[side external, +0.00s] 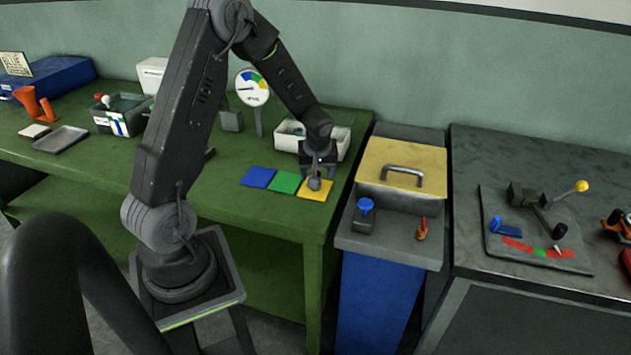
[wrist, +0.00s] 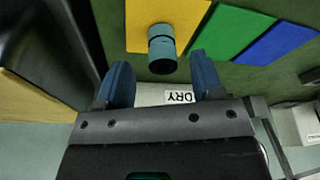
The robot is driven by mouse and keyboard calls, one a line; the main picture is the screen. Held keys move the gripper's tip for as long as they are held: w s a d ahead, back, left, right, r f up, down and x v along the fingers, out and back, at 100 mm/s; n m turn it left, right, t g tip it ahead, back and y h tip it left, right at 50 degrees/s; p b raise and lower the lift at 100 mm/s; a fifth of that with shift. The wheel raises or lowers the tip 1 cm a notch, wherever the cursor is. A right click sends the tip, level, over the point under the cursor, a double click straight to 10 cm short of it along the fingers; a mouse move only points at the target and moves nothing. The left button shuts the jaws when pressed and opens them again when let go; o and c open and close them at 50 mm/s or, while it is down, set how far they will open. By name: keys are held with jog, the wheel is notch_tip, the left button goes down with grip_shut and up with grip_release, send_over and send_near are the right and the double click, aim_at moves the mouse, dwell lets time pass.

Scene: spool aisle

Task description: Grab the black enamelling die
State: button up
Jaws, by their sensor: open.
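A small dark grey-blue cylinder with a black band (wrist: 162,48), which I take for the enamelling die, stands on the yellow square (wrist: 190,12). In the side external view the die (side external: 315,184) shows just below my gripper (side external: 318,168) on the yellow square (side external: 318,194). My gripper also shows in the wrist view (wrist: 160,76), with two blue fingers spread apart and nothing between them. The die lies just beyond the fingertips, roughly centred between them. I cannot tell the exact height gap.
Green (side external: 286,182) and blue (side external: 258,177) squares lie beside the yellow one. A white bin (side external: 342,150) stands behind my gripper; a label reading "DRY" (wrist: 180,97) shows between the fingers. A yellow-lidded box (side external: 400,165) stands to the right. A dial gauge (side external: 252,88) stands at the back.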

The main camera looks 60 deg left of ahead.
jog(key=x, duration=0.4)
jog(key=shift+a, duration=0.25)
jog(key=shift+r, duration=0.1)
jog(key=shift+c, duration=0.3)
jog(key=c, duration=0.9)
jog(key=shift+r, duration=0.15)
jog(key=shift+c, duration=0.2)
